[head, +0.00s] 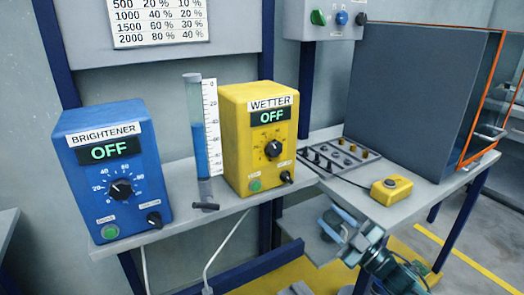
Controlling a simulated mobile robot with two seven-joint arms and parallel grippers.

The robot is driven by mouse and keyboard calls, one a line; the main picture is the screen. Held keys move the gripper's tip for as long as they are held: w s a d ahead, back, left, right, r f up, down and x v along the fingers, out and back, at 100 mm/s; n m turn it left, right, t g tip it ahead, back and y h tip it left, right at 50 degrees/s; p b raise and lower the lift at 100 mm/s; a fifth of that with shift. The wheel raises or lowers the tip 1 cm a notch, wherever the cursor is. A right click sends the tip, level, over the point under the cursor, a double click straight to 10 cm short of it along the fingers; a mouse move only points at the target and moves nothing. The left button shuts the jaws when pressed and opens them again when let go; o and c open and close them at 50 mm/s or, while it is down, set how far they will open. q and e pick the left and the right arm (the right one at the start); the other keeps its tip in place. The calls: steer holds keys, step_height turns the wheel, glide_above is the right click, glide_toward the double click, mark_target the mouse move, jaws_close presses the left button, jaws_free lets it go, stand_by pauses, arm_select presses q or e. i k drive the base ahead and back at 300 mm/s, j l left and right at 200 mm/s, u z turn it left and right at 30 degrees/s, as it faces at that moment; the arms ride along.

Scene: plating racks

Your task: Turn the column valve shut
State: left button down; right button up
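The clear column (194,100) stands between the blue and yellow boxes, partly filled with blue liquid, beside a white scale. Its valve (205,206) is at the bottom, near the shelf's front edge, with a dark handle lying roughly crosswise; I cannot tell its exact setting. My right gripper (332,220) is at the lower right, below and in front of the shelf. It is well to the right of the valve, touching nothing that I can see. Its fingers look apart and empty. My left gripper is out of view.
The blue BRIGHTENER box (110,170) and yellow WETTER box (259,138) both read OFF and flank the column. A yellow button box (391,190) and a tray of small parts (339,157) are on the right table, by a large grey panel (420,95).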

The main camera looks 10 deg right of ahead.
mark_target(211, 204)
steer(key=k+l, duration=0.85)
